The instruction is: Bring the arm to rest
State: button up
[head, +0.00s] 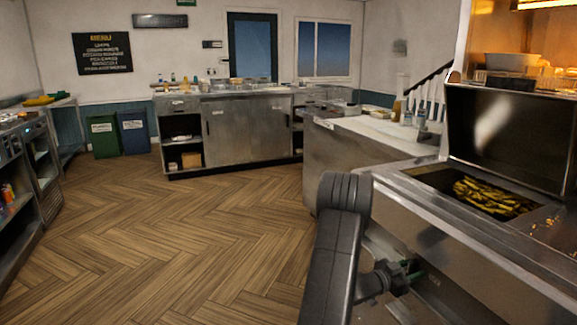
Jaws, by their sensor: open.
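My dark grey arm rises in the lower middle of the head view, bends at a rounded elbow and folds down in front of the steel frying range (455,262). My gripper (414,274) is small and partly hidden at the end of the arm, close to the range's front panel. It is open, and I see nothing held in it. A bit of green shows at its tip. I cannot tell whether it touches the panel.
Chips (490,196) lie in the range's pan at the right. A pale-topped counter (370,128) stands behind it. A steel cabinet (245,130) and two bins (134,133) line the back. Shelving (20,190) stands at the left. The wooden floor (170,230) between is clear.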

jog(key=m+b, duration=0.1)
jog(key=m, duration=0.4)
jog(key=shift+f+b, duration=0.1)
jog(key=shift+b, duration=0.2)
jog(key=shift+m+b, duration=0.35)
jog(key=shift+m, duration=1.55)
